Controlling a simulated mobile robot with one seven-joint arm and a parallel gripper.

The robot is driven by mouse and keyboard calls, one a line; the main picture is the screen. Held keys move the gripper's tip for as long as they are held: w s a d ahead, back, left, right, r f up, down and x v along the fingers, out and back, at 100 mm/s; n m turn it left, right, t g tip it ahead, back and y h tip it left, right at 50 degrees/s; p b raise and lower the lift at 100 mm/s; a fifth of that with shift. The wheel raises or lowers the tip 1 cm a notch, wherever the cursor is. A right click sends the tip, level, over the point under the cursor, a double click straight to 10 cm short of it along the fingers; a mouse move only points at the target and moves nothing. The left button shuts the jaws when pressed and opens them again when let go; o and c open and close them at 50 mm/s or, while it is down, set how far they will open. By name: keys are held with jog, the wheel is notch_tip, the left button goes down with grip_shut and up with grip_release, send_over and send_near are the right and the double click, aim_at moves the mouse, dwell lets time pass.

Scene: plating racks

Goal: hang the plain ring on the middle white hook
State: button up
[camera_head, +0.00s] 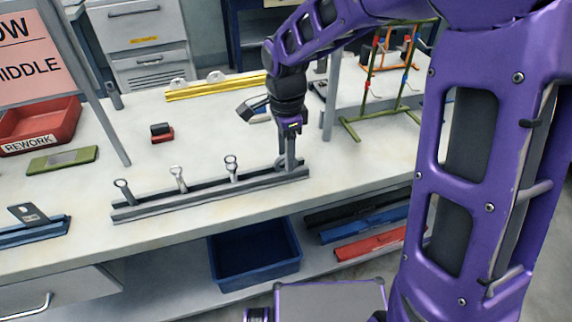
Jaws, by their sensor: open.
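A long grey holder (215,198) lies on the bench and holds several upright pieces with ring-shaped tops. They are a dark one (122,185) at the left, a pale one (179,176), and a grey one (231,166) nearer the right. Another grey ring-topped piece (281,163) shows at the right end, partly hidden by my gripper (290,160). My gripper points down, open, at that piece; I cannot tell if it touches. I cannot tell which piece is the plain ring. An orange and green rack (387,75) stands behind right, with small red, blue and white parts; its hooks are too small to tell apart.
A grey post (334,95) stands between my gripper and the rack. A yellow bar (215,88) lies at the back, a small red and black block (162,134) before it. A red REWORK tray (40,125) and a pink sign (32,62) are left. A blue bin (255,265) is below.

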jog(key=shift+f, duration=0.5)
grip_shut()
notch_tip(320, 180, up, 10)
jog(key=shift+r+p, duration=0.1)
jog(key=shift+p, duration=0.65)
